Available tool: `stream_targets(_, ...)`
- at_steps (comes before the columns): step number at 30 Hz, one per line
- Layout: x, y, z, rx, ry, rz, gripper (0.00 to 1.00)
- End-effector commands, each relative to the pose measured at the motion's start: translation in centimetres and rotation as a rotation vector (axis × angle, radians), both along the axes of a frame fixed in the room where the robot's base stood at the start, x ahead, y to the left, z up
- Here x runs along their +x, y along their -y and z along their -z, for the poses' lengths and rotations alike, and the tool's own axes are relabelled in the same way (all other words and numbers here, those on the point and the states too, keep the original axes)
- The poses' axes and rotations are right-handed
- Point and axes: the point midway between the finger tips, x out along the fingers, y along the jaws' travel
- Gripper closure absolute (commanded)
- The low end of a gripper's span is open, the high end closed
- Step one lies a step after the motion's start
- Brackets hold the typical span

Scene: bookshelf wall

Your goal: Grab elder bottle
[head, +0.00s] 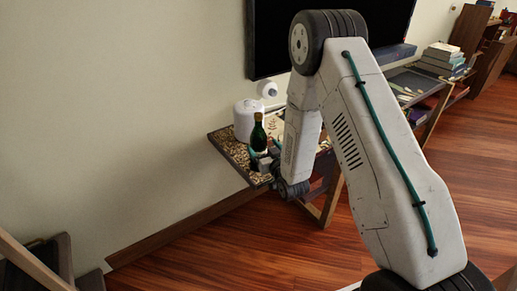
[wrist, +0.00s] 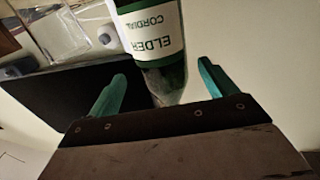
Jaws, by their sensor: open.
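The elder bottle is dark green with a white label. In the head view the bottle (head: 258,135) stands upright on the left end of the shelf table (head: 228,148). In the wrist view the bottle (wrist: 155,40) appears upside down, its label reading "ELDER CORDIAL". My gripper (wrist: 163,85) has two teal fingers spread apart, one on each side of the bottle's lower-picture part, with a gap on both sides.
A white rounded container (head: 247,118) stands close behind the bottle on the left. A dark screen (head: 270,40) hangs on the wall above. Stacked books (head: 441,60) lie farther right along the table. Wooden floor in front is open.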

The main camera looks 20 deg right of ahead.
Motion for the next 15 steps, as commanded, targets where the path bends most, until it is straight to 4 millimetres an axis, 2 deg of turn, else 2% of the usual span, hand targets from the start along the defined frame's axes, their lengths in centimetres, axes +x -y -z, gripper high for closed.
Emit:
stream_targets(9,4.3,-1.0,0.3,0.000,0.000,0.000,0.16)
stream_targets(15,5.8,-1.1,0.3,0.000,-0.002,0.000,0.16)
